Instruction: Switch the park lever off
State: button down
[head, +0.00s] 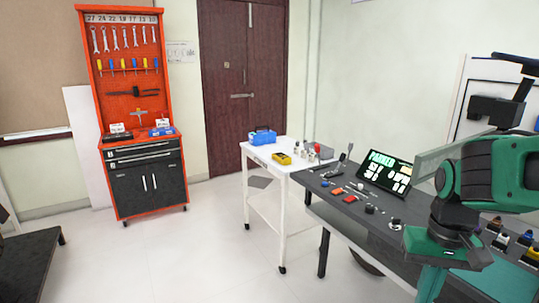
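A dark tilted screen (385,172) stands on the dark bench (375,225); its large green text appears to read PARKED. A small black upright lever-like part (344,157) stands left of the screen and may be the park lever. Its exact position is too small to read. Several knobs and switches, one of them red (350,198), sit along the bench in front of the screen. My green arm reaches in from the right. Its end, my gripper (440,270), points down near the bench's front edge, apart from the controls. Its fingertips are cut off by the lower picture edge.
A white trolley (283,169) with a blue case (262,136) and a yellow box (282,158) stands left of the bench. A red tool cabinet (146,172) stands at the back left. The floor between is mostly clear. Small coloured items lie on the bench's right end.

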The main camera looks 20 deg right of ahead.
aim_at(317, 147)
jog(key=u, duration=0.25)
jog(key=i, duration=1.2)
jog(key=z, duration=0.4)
